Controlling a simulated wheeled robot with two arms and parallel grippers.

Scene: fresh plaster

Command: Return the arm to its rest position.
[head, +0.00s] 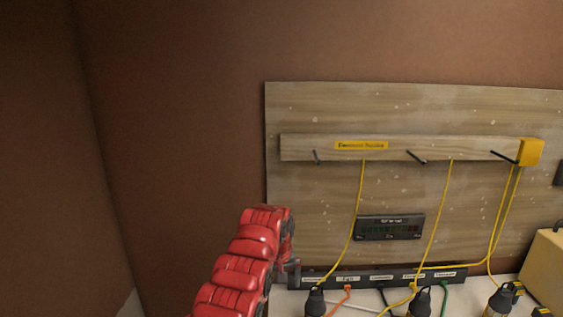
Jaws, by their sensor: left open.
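My left arm (240,268) is red and rises from the bottom edge, left of the middle. My left gripper (291,266) is the small dark part at its upper right side, by the left end of a black labelled strip (385,278). It is open, and I see nothing held in it. Its fingers are small and partly hidden by the red arm. It is in front of the lower left corner of a wooden wall board (290,200). I cannot tell whether it touches the strip. My right arm and gripper are out of view.
The board carries a rail (310,148) with dark pegs, hanging yellow cords (436,215) and a black display (390,227). Several black-topped items (420,300) stand on a white surface (460,302) below. A yellow box (545,268) is at right. The brown wall at left is clear.

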